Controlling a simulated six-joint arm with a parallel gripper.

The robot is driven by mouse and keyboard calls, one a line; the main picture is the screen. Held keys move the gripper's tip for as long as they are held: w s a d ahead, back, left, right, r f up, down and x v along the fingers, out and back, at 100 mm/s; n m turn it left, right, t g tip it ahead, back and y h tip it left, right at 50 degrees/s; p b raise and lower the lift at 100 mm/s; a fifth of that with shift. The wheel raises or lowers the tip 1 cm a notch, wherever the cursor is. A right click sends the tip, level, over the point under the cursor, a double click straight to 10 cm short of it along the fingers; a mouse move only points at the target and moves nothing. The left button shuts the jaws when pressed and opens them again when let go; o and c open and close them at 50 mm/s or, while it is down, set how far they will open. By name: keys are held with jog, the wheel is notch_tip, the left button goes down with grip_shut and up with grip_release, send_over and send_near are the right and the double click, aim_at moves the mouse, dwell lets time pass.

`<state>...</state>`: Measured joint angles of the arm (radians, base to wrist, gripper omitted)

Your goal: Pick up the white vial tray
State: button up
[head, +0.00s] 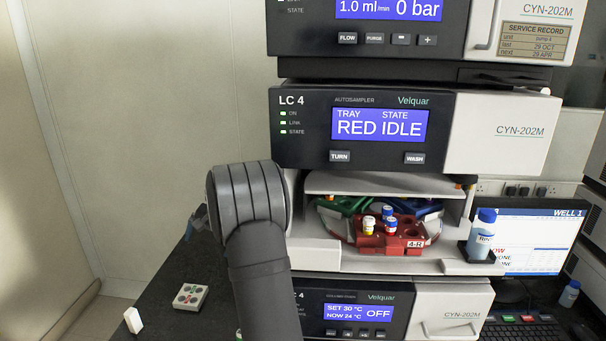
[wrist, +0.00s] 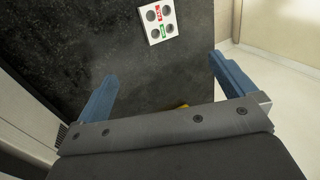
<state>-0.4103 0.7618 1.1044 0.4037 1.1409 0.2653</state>
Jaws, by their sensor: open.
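No piece is plainly recognisable as the white vial tray. In the autosampler bay, a red wedge tray (head: 393,232) marked 4-R faces front and holds a few white, yellow and blue-capped vials. A green tray (head: 345,204) shows behind it. Pale surfaces beside the red tray are partly hidden, and I cannot tell whether they belong to a white tray. My gripper (wrist: 165,88) is open and empty over the dark bench. In the head view, only a bit of my blue gripper (head: 198,221) shows at the left of my arm, well away from the bay.
A small white block (head: 190,297) with four round spots and red and green marks lies on the dark bench (head: 165,270); it also shows in the wrist view (wrist: 160,20). A white upright piece (head: 133,320) stands nearby. A blue-capped bottle (head: 483,235) stands right of the bay.

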jog(key=n+t+h, duration=0.4)
jog(key=n+h, duration=0.1)
jog(key=n, duration=3.1)
send_near(190, 294)
jog(key=f, duration=0.3)
jog(key=shift+w+d, duration=0.1)
jog(key=shift+d, duration=0.15)
jog(key=shift+t, duration=0.3)
jog(key=shift+x, duration=2.85)
jog(key=shift+w+a+r, duration=0.1)
jog(key=shift+w, duration=0.05)
jog(key=c, duration=1.1)
